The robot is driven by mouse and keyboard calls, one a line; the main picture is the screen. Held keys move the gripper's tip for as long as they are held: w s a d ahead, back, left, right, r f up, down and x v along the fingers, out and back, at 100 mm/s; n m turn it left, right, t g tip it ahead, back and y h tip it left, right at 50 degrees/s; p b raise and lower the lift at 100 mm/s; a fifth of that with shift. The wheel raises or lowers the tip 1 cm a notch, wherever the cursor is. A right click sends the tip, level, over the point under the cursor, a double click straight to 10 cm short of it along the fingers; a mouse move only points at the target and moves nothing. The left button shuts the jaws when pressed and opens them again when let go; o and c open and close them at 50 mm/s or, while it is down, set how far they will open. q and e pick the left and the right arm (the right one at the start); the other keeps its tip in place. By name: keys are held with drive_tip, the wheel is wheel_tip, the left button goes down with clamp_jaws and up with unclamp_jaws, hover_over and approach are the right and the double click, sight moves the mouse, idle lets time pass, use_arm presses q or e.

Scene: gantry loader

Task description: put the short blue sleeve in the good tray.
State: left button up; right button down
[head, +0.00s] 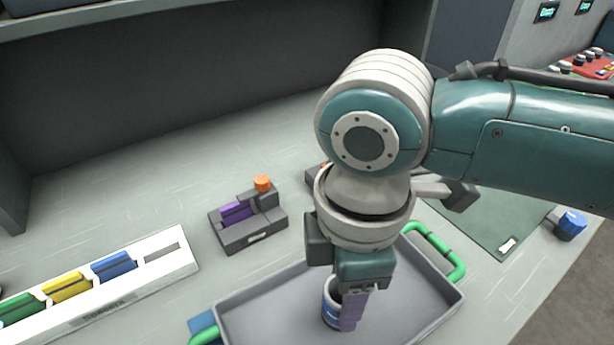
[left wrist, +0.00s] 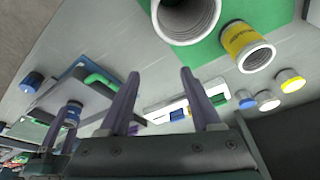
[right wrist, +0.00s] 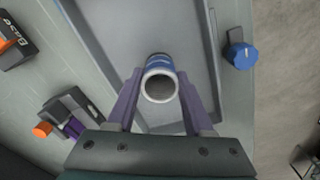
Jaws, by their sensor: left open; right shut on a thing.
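The short blue sleeve (head: 331,304) is a blue tube with a pale rim and an open bore. My right gripper (head: 343,312) is shut on it and holds it over the floor of a grey tray (head: 260,312) with green handles. In the right wrist view the sleeve (right wrist: 160,68) sits between the purple fingers (right wrist: 160,84), inside the tray outline. I cannot tell whether it touches the tray floor. My left gripper (left wrist: 160,78) is open and empty in the left wrist view, and does not show in the head view.
A white rack (head: 180,262) with coloured pieces lies left. A dark fixture (head: 250,232) with an orange knob stands behind the tray. A blue knob (head: 570,224) is at the right edge.

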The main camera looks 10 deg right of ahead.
drive_tip(key=shift+f, duration=0.15)
drive_tip(key=shift+c, duration=1.4)
unclamp_jaws()
wheel_tip(320, 180, up, 12)
drive_tip(key=p, duration=0.2)
drive_tip(key=s+a+f+m+t+y, duration=0.2)
drive_tip(key=s+a+f+m+y, duration=0.15)
drive_tip(key=s+m, duration=0.25)
drive_tip(key=s+d+m+h, duration=0.1)
drive_tip(key=s+d+m, duration=0.2)
drive_tip(key=d, duration=0.3)
drive_tip(key=s+d+m+t+h, duration=0.1)
drive_tip(key=s+d+m+h, duration=0.1)
drive_tip(key=d+m, duration=0.3)
drive_tip(key=shift+s+d+f+t, duration=0.3)
drive_tip(key=shift+s+d+f, duration=0.25)
drive_tip(key=shift+d, duration=0.35)
drive_tip(key=shift+r, duration=0.1)
